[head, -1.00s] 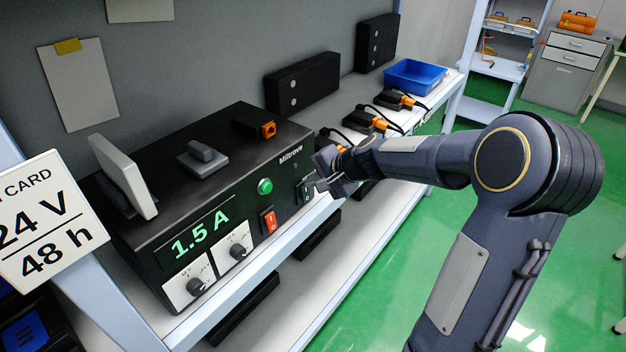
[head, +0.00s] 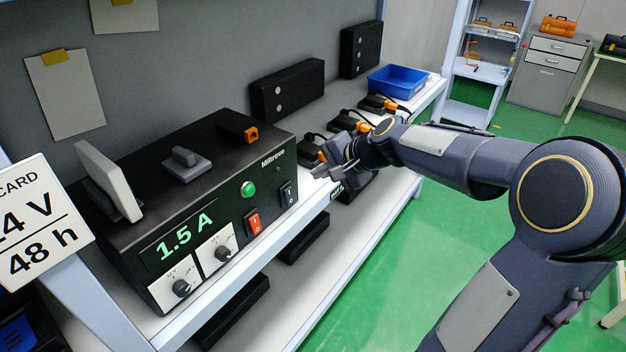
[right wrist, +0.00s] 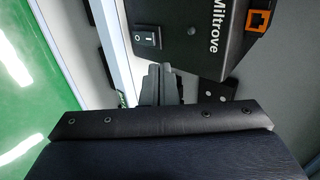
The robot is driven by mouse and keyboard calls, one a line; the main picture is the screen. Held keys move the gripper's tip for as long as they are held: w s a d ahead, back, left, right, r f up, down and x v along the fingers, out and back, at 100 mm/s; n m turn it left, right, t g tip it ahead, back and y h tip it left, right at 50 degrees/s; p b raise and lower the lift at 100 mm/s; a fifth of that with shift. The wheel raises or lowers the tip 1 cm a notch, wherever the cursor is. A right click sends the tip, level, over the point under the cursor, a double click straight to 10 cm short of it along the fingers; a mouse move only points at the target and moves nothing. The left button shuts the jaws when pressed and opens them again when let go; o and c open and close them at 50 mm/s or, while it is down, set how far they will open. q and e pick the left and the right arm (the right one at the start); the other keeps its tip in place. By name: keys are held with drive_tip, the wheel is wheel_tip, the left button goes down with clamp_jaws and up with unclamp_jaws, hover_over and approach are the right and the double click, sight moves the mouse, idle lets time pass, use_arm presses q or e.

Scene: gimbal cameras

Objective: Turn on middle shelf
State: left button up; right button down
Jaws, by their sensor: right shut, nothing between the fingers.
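A black power unit marked Miltrove (head: 215,175) stands on the middle shelf (head: 310,215). Its display (head: 183,238) reads 1.5 A in green and its round green lamp (head: 248,189) looks bright. A red rocker switch (head: 253,222) and a black rocker switch (head: 288,194) sit on its front. The black switch also shows in the right wrist view (right wrist: 146,40). My right gripper (head: 328,172) is shut and empty, just right of the unit and apart from the black switch. Its closed fingers show in the right wrist view (right wrist: 160,82). My left gripper is out of view.
Black adapters with orange plugs (head: 347,150) and a blue tray (head: 398,80) stand farther along the shelf, behind my right arm. A white card (head: 35,225) reading 48 h hangs at the left. Black boxes (head: 232,310) lie on the lower shelf.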

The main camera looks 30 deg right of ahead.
drive_tip(key=shift+s+d+r, duration=0.15)
drive_tip(key=shift+s+r, duration=0.15)
drive_tip(key=shift+r, duration=0.25)
drive_tip(key=shift+s+d+r, duration=0.15)
drive_tip(key=shift+s+r, duration=0.15)
drive_tip(key=shift+r, duration=0.25)
drive_tip(key=shift+a, duration=0.1)
drive_tip(key=s+a+f+n+g, duration=0.1)
drive_tip(key=s+a+n, duration=0.3)
drive_tip(key=s, duration=0.4)
drive_tip(key=s+a+f+n+g, duration=0.1)
drive_tip(key=s+a+f+n, duration=0.3)
drive_tip(key=s, duration=0.4)
drive_tip(key=s+a+f+n+g, duration=0.1)
drive_tip(key=s+a+f+n, duration=0.1)
drive_tip(key=s+a, duration=0.3)
drive_tip(key=s+n, duration=0.1)
drive_tip(key=s, duration=0.3)
drive_tip(key=shift+f+n, duration=0.2)
drive_tip(key=shift+n, duration=0.2)
